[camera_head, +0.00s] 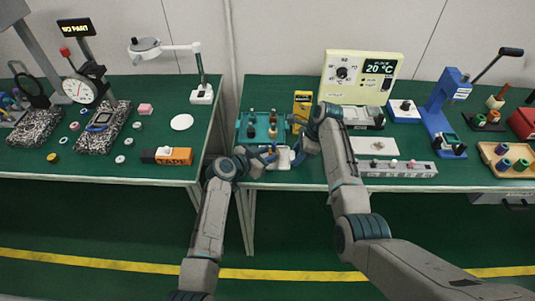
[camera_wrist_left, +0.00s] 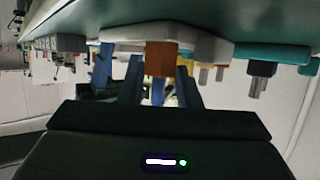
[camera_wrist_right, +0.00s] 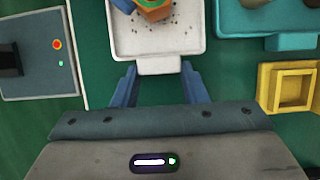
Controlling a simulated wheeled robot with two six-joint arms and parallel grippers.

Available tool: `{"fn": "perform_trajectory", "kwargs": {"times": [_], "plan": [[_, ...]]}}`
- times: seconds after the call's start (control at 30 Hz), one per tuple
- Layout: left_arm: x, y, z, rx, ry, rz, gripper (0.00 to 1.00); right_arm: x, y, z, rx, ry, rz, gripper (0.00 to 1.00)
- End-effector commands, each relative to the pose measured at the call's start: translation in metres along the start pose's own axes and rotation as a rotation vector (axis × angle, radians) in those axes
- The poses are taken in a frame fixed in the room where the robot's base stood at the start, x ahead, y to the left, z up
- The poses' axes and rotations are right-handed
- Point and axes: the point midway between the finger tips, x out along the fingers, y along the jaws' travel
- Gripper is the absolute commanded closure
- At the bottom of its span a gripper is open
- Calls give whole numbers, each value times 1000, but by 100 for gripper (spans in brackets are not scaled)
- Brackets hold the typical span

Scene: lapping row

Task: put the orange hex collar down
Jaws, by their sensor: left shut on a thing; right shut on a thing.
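The orange hex collar (camera_wrist_left: 161,58) is between the blue fingers of my left gripper (camera_wrist_left: 158,85), which is shut on it. In the right wrist view the collar (camera_wrist_right: 155,11), with a green top face, is over the far part of a speckled white dish (camera_wrist_right: 150,43). I cannot tell whether it touches the dish. My right gripper (camera_wrist_right: 158,85) is shut on the dish's near tab. In the head view the left gripper (camera_head: 268,156) and right gripper (camera_head: 296,155) meet at the white dish (camera_head: 283,163) near the table's front edge; the arms partly hide it.
A teal tray (camera_head: 241,132) with several pieces stands just behind the dish. A yellow frame (camera_wrist_right: 264,88) and a grey box with a red button (camera_wrist_right: 40,75) flank the dish in the right wrist view. A long grey block (camera_head: 400,169) lies to the right.

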Motion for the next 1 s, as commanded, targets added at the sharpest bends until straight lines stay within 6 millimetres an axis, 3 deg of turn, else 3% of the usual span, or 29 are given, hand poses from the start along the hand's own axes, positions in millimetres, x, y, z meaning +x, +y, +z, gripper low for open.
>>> {"fn": "perform_trajectory", "kwargs": {"times": [0.3, 0.33, 0.4, 0.43, 0.77, 1.0], "plan": [[1, 0, 2, 0, 2, 0, 92, 0, 0, 0, 0, 0, 0, 83], [1, 0, 2, 0, 2, 0, 64, 0, 0, 0, 0, 0, 0, 83], [1, 0, 1, 0, 2, 0, 50, 0, 0, 0, 0, 0, 0, 83], [1, 0, 1, 0, 2, 0, 48, 0, 0, 0, 0, 0, 0, 83], [-1, 0, -1, 1, 2, -1, 48, 0, 0, 0, 0, 0, 0, 83], [-37, -1, 0, 2, 1, -3, 48, 0, 0, 0, 0, 0, -1, 83]]}}
